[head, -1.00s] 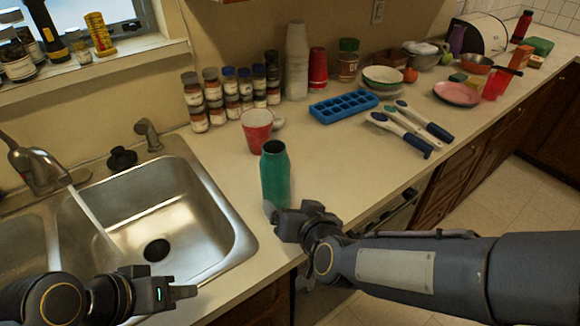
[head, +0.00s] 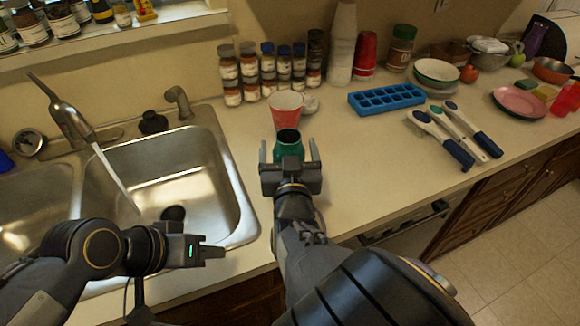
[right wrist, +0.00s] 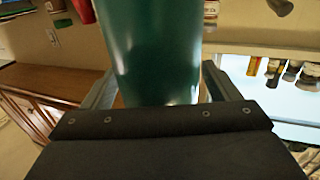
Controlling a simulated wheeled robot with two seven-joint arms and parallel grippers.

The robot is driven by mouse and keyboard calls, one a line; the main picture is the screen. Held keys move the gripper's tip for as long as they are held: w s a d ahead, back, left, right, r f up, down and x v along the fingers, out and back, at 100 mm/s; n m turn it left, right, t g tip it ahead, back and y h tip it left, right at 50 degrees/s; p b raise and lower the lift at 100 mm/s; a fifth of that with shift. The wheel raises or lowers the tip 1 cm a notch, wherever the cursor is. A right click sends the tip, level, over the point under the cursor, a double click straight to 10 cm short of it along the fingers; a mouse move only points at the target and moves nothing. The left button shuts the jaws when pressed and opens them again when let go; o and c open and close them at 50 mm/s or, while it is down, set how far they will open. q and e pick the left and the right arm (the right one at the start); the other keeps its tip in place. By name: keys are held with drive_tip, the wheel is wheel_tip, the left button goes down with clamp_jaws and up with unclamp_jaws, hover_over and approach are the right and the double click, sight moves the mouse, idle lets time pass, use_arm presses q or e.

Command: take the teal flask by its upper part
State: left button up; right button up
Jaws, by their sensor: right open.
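The teal flask (head: 288,148) stands on the counter beside the sink. In the head view only its dark open mouth and upper part show above my right gripper, which hides the rest. My right gripper (head: 289,151) is open, with one finger on each side of the flask. In the right wrist view the flask (right wrist: 152,50) rises between the two spread fingers (right wrist: 158,90), with a visible gap on the right; contact on the left is unclear. My left gripper (head: 212,252) is over the sink's front edge, away from the flask; its finger gap cannot be made out.
Several spice jars (head: 270,75) line the wall. The sink (head: 180,175) is left.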

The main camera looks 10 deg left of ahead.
drive_tip(key=shift+w+a, duration=0.1)
drive_tip(key=shift+w, duration=0.4)
drive_tip(key=c, duration=1.4)
drive_tip(key=shift+c, duration=0.2)
